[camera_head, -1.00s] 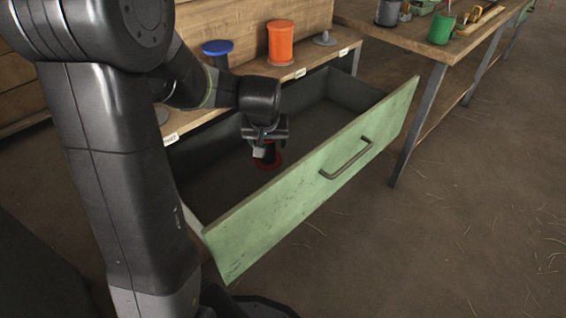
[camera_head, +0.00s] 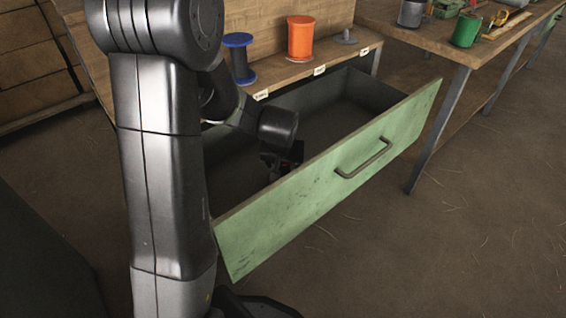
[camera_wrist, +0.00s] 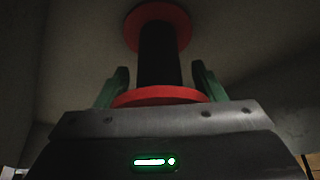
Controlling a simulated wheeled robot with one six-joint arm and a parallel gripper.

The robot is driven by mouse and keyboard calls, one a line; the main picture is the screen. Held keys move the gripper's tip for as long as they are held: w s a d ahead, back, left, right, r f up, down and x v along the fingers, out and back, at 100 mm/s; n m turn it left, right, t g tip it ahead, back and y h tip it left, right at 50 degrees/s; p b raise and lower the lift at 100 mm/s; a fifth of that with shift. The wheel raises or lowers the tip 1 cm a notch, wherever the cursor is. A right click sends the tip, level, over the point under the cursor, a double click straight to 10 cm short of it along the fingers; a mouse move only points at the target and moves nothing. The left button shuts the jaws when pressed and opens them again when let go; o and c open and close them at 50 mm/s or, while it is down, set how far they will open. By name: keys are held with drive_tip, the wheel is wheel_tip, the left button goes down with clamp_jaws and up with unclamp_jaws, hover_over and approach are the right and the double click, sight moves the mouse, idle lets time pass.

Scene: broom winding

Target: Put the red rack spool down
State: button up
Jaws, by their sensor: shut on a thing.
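The red rack spool shows in the wrist view (camera_wrist: 160,55), with red flanges and a dark wound core. It stands between the two green fingers of my gripper (camera_wrist: 160,85), which is shut on it. In the head view my gripper (camera_head: 280,165) is down inside the open green drawer (camera_head: 325,185), close behind its front panel. The spool is hidden there by the gripper and the panel. I cannot tell whether the spool touches the drawer floor.
A blue spool (camera_head: 239,60) and an orange spool (camera_head: 300,38) stand on the labelled wooden shelf behind the drawer. A grey spindle (camera_head: 345,36) stands beside them. A workbench with a green mug (camera_head: 466,30) is at right. The drawer's far right part is empty.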

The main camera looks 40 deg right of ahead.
drive_tip(key=o, duration=1.2)
drive_tip(key=shift+f, duration=0.1)
drive_tip(key=shift+c, duration=0.2)
drive_tip(key=shift+r, duration=0.45)
drive_tip(key=p+v, duration=0.3)
drive_tip(key=v, duration=0.8)
drive_tip(key=shift+a, duration=0.25)
drive_tip(key=shift+s+r, duration=0.1)
drive_tip(key=shift+r, duration=0.05)
drive_tip(key=b+x, duration=0.3)
drive_tip(key=x, duration=1)
drive_tip(key=shift+s, duration=0.1)
drive_tip(key=shift+r+p, duration=0.6)
drive_tip(key=shift+r, duration=1.3)
